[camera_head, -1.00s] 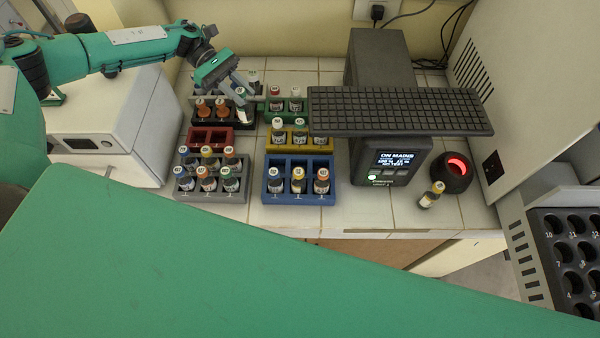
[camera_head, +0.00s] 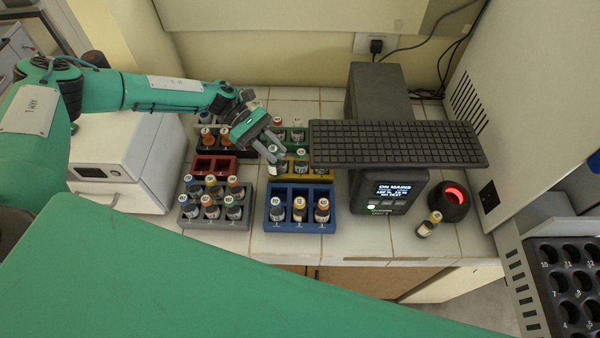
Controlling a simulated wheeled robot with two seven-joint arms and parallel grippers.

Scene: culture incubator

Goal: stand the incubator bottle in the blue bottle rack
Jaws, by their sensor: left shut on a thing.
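My left gripper (camera_head: 272,149) is shut on a small bottle with a pale green cap (camera_head: 274,166). It holds the bottle over the left end of the yellow rack, partly hiding the rack and a bottle there. The blue bottle rack (camera_head: 272,224) stands in front of the yellow rack, near the counter's front edge. Its front row holds bottles with blue, yellow and orange caps. Its back row shows empty slots. My right gripper is not in view.
The yellow rack (camera_head: 318,178), red rack (camera_head: 214,166), grey rack (camera_head: 213,220) and a black rack surround the blue one. A dark device (camera_head: 392,192) with a shelf stands to the right.

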